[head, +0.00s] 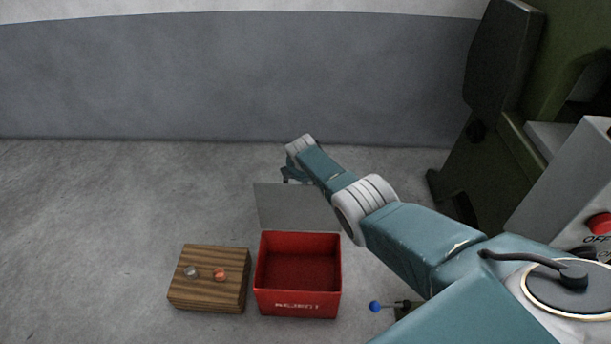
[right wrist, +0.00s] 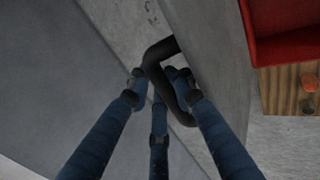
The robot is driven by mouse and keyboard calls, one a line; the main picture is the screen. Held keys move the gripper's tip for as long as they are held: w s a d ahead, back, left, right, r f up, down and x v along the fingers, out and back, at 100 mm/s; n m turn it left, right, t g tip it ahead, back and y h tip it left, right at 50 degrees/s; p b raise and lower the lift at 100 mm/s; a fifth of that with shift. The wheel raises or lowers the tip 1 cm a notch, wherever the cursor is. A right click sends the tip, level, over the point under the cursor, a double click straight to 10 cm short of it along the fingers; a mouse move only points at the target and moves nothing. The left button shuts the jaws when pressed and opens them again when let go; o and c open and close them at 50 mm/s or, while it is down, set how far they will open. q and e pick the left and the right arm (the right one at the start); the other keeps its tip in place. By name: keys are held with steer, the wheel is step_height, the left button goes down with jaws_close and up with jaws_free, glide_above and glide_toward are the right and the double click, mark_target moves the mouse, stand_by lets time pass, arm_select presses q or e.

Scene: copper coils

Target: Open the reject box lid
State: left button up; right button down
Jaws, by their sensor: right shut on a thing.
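The red reject box (head: 325,296) stands on the floor in the head view, its inside open to view and looking empty. Its grey lid (head: 290,208) is swung up at the back of the box. In the right wrist view the lid (right wrist: 210,45) carries a black handle (right wrist: 160,52). My right gripper (right wrist: 158,88) has its blue fingers closed around this handle. In the head view the right gripper (head: 290,176) is small and dark beyond the lid's top edge, partly hidden by my arm. My left gripper is not in view.
A wooden block (head: 210,293) with a grey piece and a copper-coloured piece (head: 219,274) stands left of the box. A blue-knobbed lever (head: 376,306) is to the right. A green machine (head: 560,60) fills the right side. Floor at left is clear.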

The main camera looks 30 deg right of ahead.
steer(key=shift+w+d, duration=0.25)
steer(key=c, duration=1.8)
jaws_free()
steer(key=shift+f, duration=0.15)
steer(key=shift+s, duration=0.1)
